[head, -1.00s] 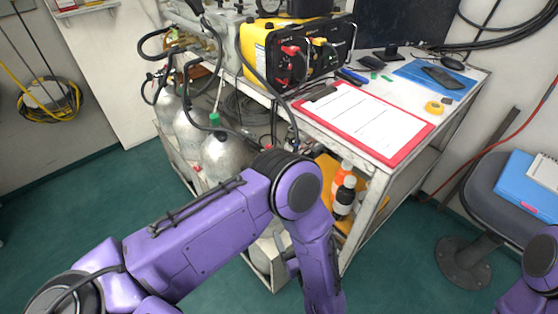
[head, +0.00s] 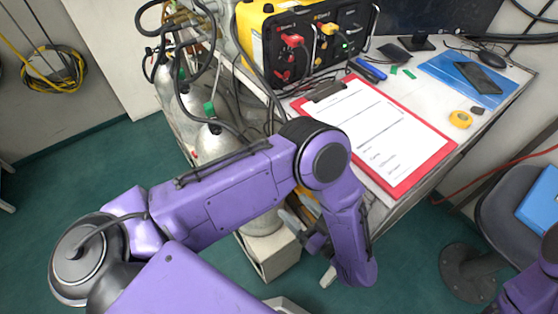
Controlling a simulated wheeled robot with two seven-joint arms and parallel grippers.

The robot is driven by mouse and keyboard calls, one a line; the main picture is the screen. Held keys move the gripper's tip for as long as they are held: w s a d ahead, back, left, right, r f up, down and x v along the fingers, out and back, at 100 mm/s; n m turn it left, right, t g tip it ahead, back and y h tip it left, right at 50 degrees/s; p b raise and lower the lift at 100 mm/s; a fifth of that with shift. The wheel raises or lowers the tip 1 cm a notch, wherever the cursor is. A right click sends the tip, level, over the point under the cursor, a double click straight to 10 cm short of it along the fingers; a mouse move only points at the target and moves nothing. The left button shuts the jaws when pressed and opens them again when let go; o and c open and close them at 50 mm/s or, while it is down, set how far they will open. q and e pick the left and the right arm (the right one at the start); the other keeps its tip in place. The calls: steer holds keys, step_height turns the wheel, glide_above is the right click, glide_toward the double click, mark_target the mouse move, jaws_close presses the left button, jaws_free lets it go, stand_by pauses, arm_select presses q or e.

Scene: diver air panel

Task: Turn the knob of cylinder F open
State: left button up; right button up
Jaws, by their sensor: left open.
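Several grey gas cylinders stand in a rack at the left side of the bench. My left gripper (head: 308,248) is open and empty, low in front of the bench and touching no knob. My right gripper is out of view.
A yellow and black panel (head: 300,45) with red and yellow connectors stands on the bench. A red clipboard (head: 400,187), blue mat (head: 455,75) and yellow tape roll (head: 460,119) lie there. Black hoses hang around the cylinders. A stool (head: 500,215) stands right.

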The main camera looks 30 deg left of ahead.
arm_select(q)
steer(key=p+x, duration=0.1)
steer(key=x, duration=0.6)
steer(key=p+x, duration=0.1)
steer(key=x, duration=0.2)
steer(key=shift+s+a+r+p, duration=0.15)
steer(key=shift+s+a+p, duration=0.1)
steer(key=shift+p, duration=0.05)
steer(key=c, duration=1.1)
